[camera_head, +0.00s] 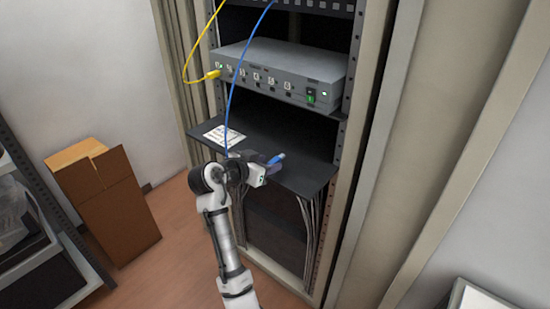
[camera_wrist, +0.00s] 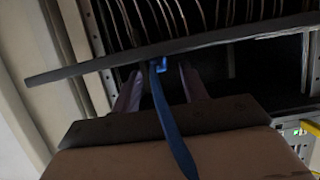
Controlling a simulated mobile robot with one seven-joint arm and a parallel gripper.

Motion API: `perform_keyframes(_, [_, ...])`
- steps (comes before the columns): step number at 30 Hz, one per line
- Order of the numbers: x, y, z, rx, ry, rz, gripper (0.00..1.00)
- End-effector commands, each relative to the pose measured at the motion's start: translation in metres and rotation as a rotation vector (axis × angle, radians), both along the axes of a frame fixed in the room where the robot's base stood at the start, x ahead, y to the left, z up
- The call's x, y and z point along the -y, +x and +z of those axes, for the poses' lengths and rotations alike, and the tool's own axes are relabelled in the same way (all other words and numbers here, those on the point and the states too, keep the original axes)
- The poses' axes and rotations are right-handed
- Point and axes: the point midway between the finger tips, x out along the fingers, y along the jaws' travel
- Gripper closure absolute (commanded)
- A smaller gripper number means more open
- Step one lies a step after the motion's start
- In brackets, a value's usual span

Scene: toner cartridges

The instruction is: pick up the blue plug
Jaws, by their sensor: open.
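The blue plug (camera_head: 277,158) is at the front edge of the dark shelf in the head view. In the wrist view the blue plug (camera_wrist: 159,65) shows against the shelf's edge, with its blue cable running toward the camera. My gripper (camera_head: 268,167) is close to the plug, at the shelf's front. In the wrist view the two fingers of my gripper (camera_wrist: 161,76) are apart, one on each side of the plug and cable. Whether either finger touches the plug cannot be told.
The dark shelf (camera_head: 305,170) carries a white label sheet (camera_head: 224,136). Above it a grey device (camera_head: 290,75) has several ports, one with a yellow cable (camera_head: 190,70). The blue cable (camera_head: 233,85) hangs past my arm. A cardboard box (camera_head: 105,200) stands left.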

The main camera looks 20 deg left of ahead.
Motion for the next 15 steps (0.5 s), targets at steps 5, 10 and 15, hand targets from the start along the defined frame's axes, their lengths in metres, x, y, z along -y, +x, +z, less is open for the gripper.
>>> perform_keyframes(5, [0.0044,0.0112,-0.0053,0.0,0.0,0.0,0.56])
perform_keyframes(10, [0.0044,0.0114,-0.0058,0.001,0.001,0.001,0.56])
perform_keyframes(15, [0.0043,0.0111,-0.0057,0.001,0.0,0.0,0.75])
